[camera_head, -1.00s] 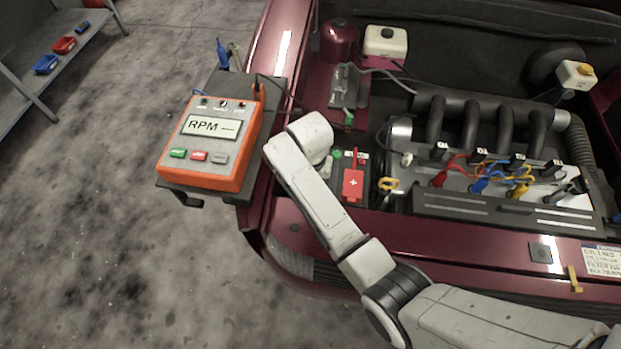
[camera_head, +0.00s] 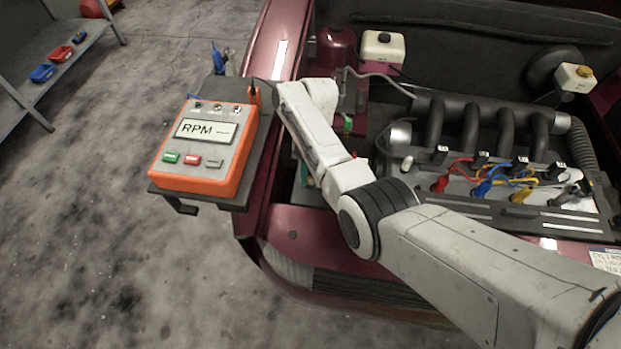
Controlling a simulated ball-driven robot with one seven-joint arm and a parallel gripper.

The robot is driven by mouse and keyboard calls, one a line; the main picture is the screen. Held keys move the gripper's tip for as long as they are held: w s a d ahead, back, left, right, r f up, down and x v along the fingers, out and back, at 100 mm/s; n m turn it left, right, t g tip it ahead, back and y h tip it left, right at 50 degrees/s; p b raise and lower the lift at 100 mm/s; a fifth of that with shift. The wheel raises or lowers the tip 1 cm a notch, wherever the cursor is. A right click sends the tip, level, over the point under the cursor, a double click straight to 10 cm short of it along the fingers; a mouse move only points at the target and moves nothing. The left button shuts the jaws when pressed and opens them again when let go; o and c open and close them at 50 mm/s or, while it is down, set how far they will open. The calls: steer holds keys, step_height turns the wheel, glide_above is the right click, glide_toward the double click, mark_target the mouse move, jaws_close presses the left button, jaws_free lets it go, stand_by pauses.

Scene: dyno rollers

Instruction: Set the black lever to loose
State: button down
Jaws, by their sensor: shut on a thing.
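I cannot make out the black lever or a loose marking for certain. The end of my arm is over the left side of the engine bay, between the orange RPM meter (camera_head: 205,150) and the bracket (camera_head: 345,95) with a grey hose. My gripper's fingers do not show; my own wrist links hide them and whatever is beneath. A green piece (camera_head: 347,124) shows just right of my wrist, on the bracket's lower end.
The meter stands on a dark side tray (camera_head: 225,197). Coloured plug leads (camera_head: 490,178) lie on the engine at right. My forearm crosses the car's front edge.

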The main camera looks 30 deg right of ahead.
stand_by(0.3)
steer(key=c, duration=1)
jaws_free()
steer(key=shift+o, duration=0.2)
steer(key=shift+w, duration=0.1)
steer(key=p+v, duration=0.1)
steer(key=v, duration=0.9)
steer(key=shift+w+d+r+p, duration=0.15)
steer(key=shift+r+p, duration=0.1)
steer(key=shift+p, duration=0.15)
